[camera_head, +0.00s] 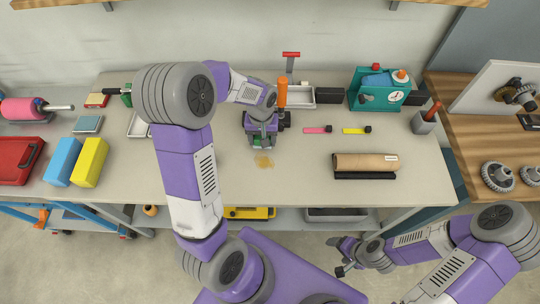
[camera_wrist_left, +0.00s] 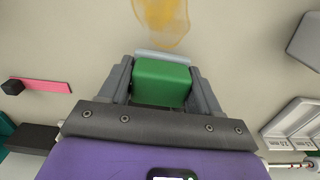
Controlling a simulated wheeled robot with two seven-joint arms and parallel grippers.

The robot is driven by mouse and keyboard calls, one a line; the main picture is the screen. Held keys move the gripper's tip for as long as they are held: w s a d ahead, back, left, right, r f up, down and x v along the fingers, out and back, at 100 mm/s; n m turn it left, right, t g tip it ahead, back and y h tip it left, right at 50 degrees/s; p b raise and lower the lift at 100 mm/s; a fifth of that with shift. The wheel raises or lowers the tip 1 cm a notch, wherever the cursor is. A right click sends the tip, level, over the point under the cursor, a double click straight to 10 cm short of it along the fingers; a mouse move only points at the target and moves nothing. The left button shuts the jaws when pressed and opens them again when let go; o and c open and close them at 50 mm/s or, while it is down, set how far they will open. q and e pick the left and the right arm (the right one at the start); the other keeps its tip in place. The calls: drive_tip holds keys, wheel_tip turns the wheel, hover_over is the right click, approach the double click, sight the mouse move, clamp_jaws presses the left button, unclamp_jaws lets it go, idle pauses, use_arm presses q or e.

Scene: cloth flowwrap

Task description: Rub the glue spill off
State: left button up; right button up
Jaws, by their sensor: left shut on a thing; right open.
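The glue spill (camera_head: 264,162) is a small amber patch on the pale worktop. It also shows at the top of the left wrist view (camera_wrist_left: 162,20). My left gripper (camera_head: 261,143) points down just behind the spill. It is shut on a green block with a pale grey pad along its edge (camera_wrist_left: 162,82). In the left wrist view the pad's edge lies close to the spill's border; I cannot tell whether the pad touches the worktop. My right gripper (camera_head: 343,256) is open and empty, low in front of the table.
A brown roll (camera_head: 365,162) lies right of the spill. An orange-handled tool (camera_head: 282,94) stands near my left gripper. Blue (camera_head: 63,160) and yellow (camera_head: 90,162) blocks sit at left. The worktop around the spill is clear.

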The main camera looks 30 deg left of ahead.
use_arm(q)
drive_tip(key=shift+s+r+p, duration=0.2)
drive_tip(key=shift+r+p, duration=0.1)
drive_tip(key=shift+r, duration=0.35)
wheel_tip(320, 180, up, 2)
drive_tip(key=shift+w+r+p, duration=0.1)
drive_tip(key=shift+p, duration=0.8)
drive_tip(key=shift+r+p, duration=0.9)
drive_tip(key=shift+r, duration=0.2)
